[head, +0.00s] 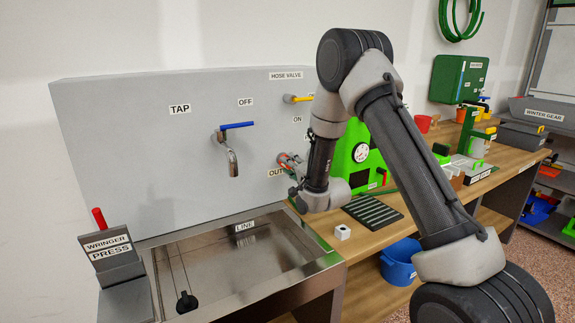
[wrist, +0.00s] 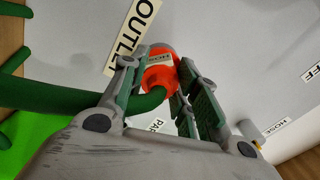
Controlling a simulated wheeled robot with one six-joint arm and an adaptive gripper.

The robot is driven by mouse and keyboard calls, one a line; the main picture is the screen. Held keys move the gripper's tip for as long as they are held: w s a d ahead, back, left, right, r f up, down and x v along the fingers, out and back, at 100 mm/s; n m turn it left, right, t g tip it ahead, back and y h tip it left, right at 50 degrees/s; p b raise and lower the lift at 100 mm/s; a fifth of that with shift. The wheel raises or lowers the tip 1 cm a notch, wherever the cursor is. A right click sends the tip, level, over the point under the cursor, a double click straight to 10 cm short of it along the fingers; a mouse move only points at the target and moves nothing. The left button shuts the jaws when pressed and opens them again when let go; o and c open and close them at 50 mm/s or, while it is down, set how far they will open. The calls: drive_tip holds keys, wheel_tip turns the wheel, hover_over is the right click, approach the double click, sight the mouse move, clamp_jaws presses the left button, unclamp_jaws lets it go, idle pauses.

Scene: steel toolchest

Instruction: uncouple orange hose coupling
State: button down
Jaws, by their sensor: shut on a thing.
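The orange hose coupling (wrist: 158,74) is at the wall beside the OUTLET label, with a green hose (wrist: 60,98) running out of it to the left in the wrist view. My gripper (wrist: 162,86) is shut on the coupling, its green-padded fingers on either side of it. Whether the coupling is still seated on the outlet cannot be told. In the head view my gripper (head: 292,180) is at the grey panel (head: 140,135) near the OUT lettering, and only a little red-orange (head: 283,158) shows there, the rest being hidden by the arm.
A yellow hose valve handle (head: 298,99) sits above the coupling. The tap (head: 232,160) with a blue lever (head: 237,126) is to the left, over a steel sink (head: 240,262).

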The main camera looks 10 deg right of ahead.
drive_tip(key=n, duration=0.2)
drive_tip(key=shift+n, duration=1)
drive_tip(key=n, duration=0.4)
drive_tip(key=shift+n, duration=0.4)
drive_tip(key=shift+s+d, duration=0.2)
drive_tip(key=shift+s, duration=0.45)
drive_tip(key=shift+v, duration=1.3)
drive_tip(key=shift+s, duration=0.1)
